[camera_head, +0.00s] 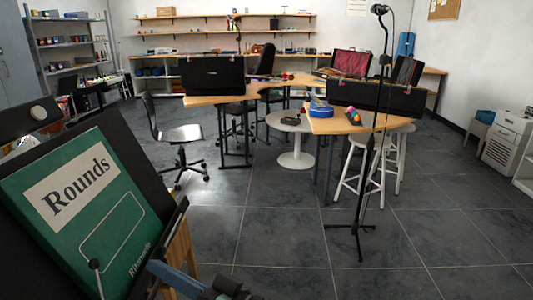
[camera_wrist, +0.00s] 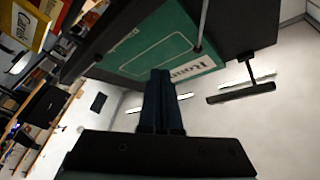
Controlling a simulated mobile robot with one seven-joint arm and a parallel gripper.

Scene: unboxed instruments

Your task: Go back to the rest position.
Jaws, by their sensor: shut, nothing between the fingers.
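My gripper (camera_wrist: 161,73) shows in the wrist view with its two dark blue fingers together and nothing between them. The fingers point toward a green book (camera_wrist: 150,45) marked "Rounds", seen from a steep angle; I cannot tell the gap between them. In the head view the same green book (camera_head: 88,212) leans on a black music stand (camera_head: 131,165) at the lower left. A blue-grey part of my arm or gripper shows at the bottom edge, just right of the book.
A microphone stand (camera_head: 361,190) rises from the floor right of centre. Behind it are wooden tables (camera_head: 340,124) with open black cases (camera_head: 212,75), white stools (camera_head: 398,160) and a black chair (camera_head: 180,133). The grey floor (camera_head: 270,235) in the middle is clear.

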